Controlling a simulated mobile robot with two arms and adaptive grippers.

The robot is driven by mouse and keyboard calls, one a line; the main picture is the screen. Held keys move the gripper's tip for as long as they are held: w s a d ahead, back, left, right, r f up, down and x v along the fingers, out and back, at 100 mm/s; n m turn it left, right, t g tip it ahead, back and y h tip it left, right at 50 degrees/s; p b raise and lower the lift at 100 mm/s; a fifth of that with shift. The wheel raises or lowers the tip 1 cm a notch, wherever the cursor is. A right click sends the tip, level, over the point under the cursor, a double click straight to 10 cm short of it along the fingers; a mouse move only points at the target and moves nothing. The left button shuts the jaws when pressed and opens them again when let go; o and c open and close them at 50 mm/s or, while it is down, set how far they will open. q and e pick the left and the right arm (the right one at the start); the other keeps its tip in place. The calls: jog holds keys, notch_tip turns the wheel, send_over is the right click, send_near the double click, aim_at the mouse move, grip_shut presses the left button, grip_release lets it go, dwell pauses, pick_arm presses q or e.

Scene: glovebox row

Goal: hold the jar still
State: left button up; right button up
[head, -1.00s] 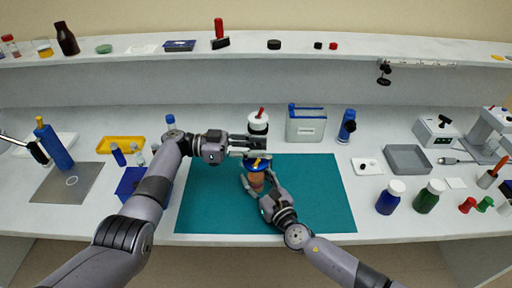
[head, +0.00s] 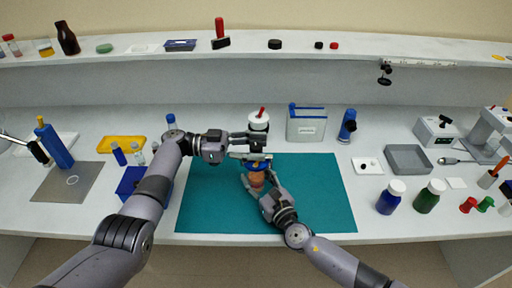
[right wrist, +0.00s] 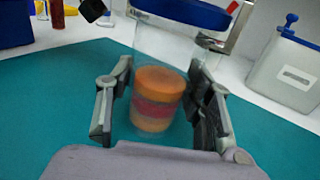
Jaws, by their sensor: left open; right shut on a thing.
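The jar is clear with orange and red layers inside and a blue lid. In the head view the jar (head: 257,180) stands upright over the teal mat (head: 310,195). My right gripper (head: 258,184) is shut on its body from the front. In the right wrist view the jar (right wrist: 157,98) sits between the fingers of my right gripper (right wrist: 160,105), with the blue lid (right wrist: 185,12) above. My left gripper (head: 262,146) is open just above the lid; whether it touches the lid is unclear.
A white bottle with a red tip (head: 258,122) stands close behind my left gripper. A grey box with a blue handle (head: 306,126) and a blue cylinder (head: 346,127) stand behind the mat. Blue and green bottles (head: 390,198) stand to the right. The mat's right part is clear.

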pick_arm(q)
jog(key=a, duration=1.2)
jog(key=shift+w, duration=0.45)
jog(key=shift+f, duration=0.1)
jog(key=s+d+n+t+y, duration=0.1)
jog(key=s+n+t+y, duration=0.1)
jog(key=s+n+t, duration=0.55)
jog(key=shift+m+t, duration=0.65)
jog(key=shift+t, duration=0.1)
jog(key=x, duration=0.8)
jog(key=w+x, duration=0.1)
jog(key=x, duration=0.3)
jog(key=shift+w+d+r, duration=0.1)
jog(key=shift+w+r, duration=0.1)
